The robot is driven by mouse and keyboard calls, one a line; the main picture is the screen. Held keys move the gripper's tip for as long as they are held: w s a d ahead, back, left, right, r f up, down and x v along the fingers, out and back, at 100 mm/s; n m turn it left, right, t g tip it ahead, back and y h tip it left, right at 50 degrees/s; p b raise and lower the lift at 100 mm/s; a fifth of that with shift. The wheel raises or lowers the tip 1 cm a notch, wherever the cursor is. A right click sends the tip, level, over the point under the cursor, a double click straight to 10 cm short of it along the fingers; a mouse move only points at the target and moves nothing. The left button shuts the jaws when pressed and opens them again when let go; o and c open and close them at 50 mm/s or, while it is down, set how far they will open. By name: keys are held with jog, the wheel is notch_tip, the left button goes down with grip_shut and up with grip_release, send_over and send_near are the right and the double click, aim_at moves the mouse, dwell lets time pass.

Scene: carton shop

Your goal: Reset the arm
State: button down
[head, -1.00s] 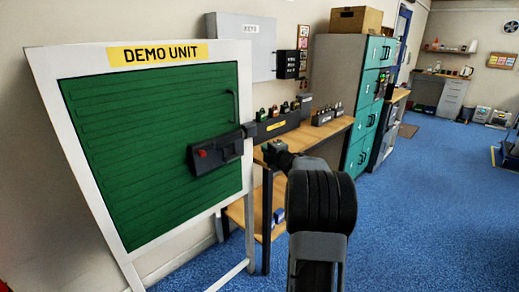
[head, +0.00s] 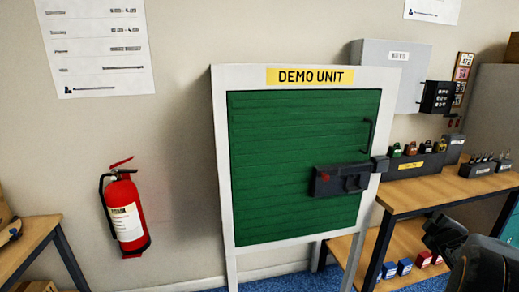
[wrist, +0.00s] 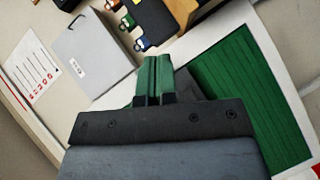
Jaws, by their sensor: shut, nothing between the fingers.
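My gripper (wrist: 153,78) shows in the wrist view with its two green fingers together, shut and empty. In the head view my dark arm comes in at the lower right edge, in front of the workbench; the fingers cannot be made out there. The demo unit (head: 222,160) is a white frame with a green slatted panel (head: 290,150). A dark latch box with a red spot (head: 335,181) sits on the panel's right side, and the panel looks closed. Part of the green panel also shows at the right of the wrist view (wrist: 245,85).
A wooden workbench (head: 425,192) with padlocks on a dark rack (head: 415,163) stands right of the unit. A grey key cabinet (head: 385,65) hangs above it. A red fire extinguisher (head: 125,215) is on the wall at left. Another table (head: 30,240) is at the lower left.

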jog(key=s+a+f+m+g+y+p, duration=0.1)
jog(key=s+a+f+m+g, duration=0.1)
jog(key=s+a+m+g, duration=0.45)
jog(key=s+a+f+m+g+y+p, duration=0.15)
jog(key=s+a+m, duration=0.25)
jog(key=a, duration=0.5)
jog(key=s+a+r+n+y+p, duration=0.1)
jog(key=s+a+r+y+p, duration=0.1)
jog(key=a, duration=0.9)
jog(key=s+a+r+n+g+y+p, duration=0.1)
jog(key=s+a+r+y+p, duration=0.1)
jog(key=s+a, duration=0.4)
jog(key=a+r, duration=0.1)
jog(key=a, duration=0.3)
jog(key=shift+a+r, duration=0.4)
